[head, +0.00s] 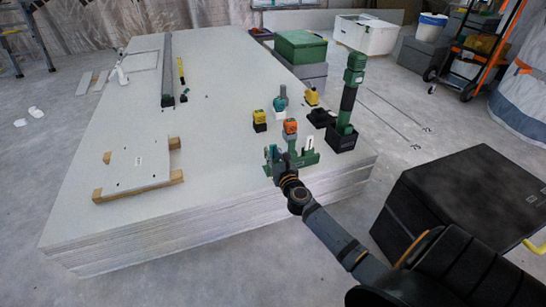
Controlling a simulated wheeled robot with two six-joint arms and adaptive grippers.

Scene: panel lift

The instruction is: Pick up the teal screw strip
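My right gripper (274,158) reaches in from the lower right to the near right part of the board stack. It is over the left end of a green holder (303,159). A small teal piece (273,151), which looks like the screw strip, shows right at its fingertips. It is too small to tell whether the fingers are shut on it or only around it. An orange-topped tool (290,127) and a white upright piece (309,143) are at the holder, just right of the gripper. My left gripper is not in view.
The pale board stack (215,180) bears a yellow-and-black block (259,120), a teal-topped tool (281,101), a tall green-and-black tool (349,95) and a small panel on wooden battens (138,165). A black box (460,195) stands at the right.

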